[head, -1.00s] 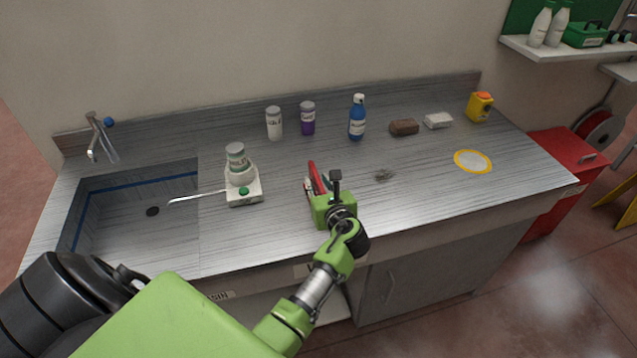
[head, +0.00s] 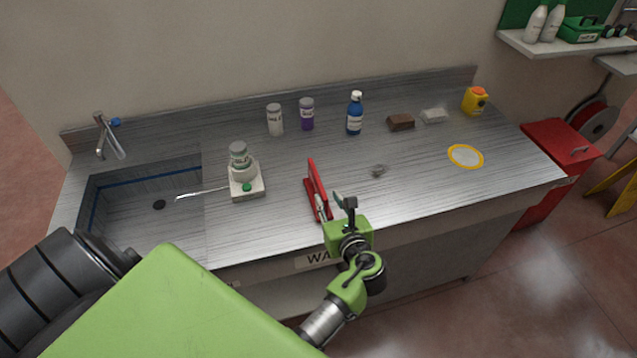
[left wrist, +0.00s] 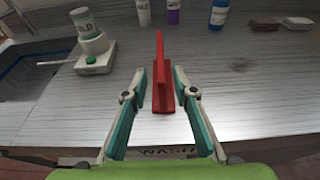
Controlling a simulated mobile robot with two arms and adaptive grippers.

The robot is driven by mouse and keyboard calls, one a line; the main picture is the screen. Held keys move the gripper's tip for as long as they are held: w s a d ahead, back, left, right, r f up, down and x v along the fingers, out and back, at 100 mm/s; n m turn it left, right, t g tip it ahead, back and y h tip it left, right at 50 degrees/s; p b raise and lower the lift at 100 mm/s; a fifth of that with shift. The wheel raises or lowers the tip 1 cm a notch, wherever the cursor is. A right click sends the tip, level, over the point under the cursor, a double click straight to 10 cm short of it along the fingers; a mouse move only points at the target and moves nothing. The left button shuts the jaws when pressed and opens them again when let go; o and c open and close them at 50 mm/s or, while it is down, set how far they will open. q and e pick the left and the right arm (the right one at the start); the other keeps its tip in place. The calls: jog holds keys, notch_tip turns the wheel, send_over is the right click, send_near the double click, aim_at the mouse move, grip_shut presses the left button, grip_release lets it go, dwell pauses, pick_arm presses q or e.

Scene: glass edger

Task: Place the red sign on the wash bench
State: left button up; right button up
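The red sign (head: 317,189) stands upright on the metal top of the wash bench (head: 272,222), near its front edge. In the left wrist view the sign (left wrist: 162,82) is seen edge-on, with a thin upright part on a wider foot. My left gripper (head: 331,211) is just in front of the sign. In the left wrist view its two teal-padded fingers (left wrist: 161,108) are spread either side of the foot, with visible gaps, so it is open and empty. My right gripper is not in view.
A white scale (head: 247,190) with a jar on it stands left of the sign, beside the sink (head: 140,200). White and purple jars, a blue bottle (head: 355,115), a brown block (head: 401,122) and a yellow-rimmed disc (head: 466,156) lie behind and right. The bench's right front is mostly clear.

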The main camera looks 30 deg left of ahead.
pick_arm(q)
jog(key=shift+s+d, duration=0.1)
jog(key=shift+d, duration=0.1)
jog(key=w+d+f+n+t+h, duration=0.2)
jog(key=d+f+n+t+h, duration=0.1)
jog(key=d+n+h, duration=0.6)
jog(key=s+d+f+n+g+h, duration=0.15)
jog(key=s+f+n+g, duration=0.35)
jog(key=f, duration=0.9)
jog(key=s+f+n+g, duration=0.2)
jog(key=s+f+n, duration=0.1)
jog(key=s+f, duration=1.35)
jog(key=s+a+f+n+g, duration=0.1)
jog(key=s+f, duration=0.3)
jog(key=s, duration=0.4)
jog(key=s+a+f+n+g, duration=0.2)
jog(key=s+f+n, duration=0.1)
jog(key=s, duration=0.6)
jog(key=s+a+f+n+g, duration=0.1)
jog(key=s+a+f+n, duration=0.1)
jog(key=s+f, duration=0.3)
jog(key=s, duration=0.3)
jog(key=shift+s+n+g, duration=0.25)
jog(key=shift+n+g, duration=0.05)
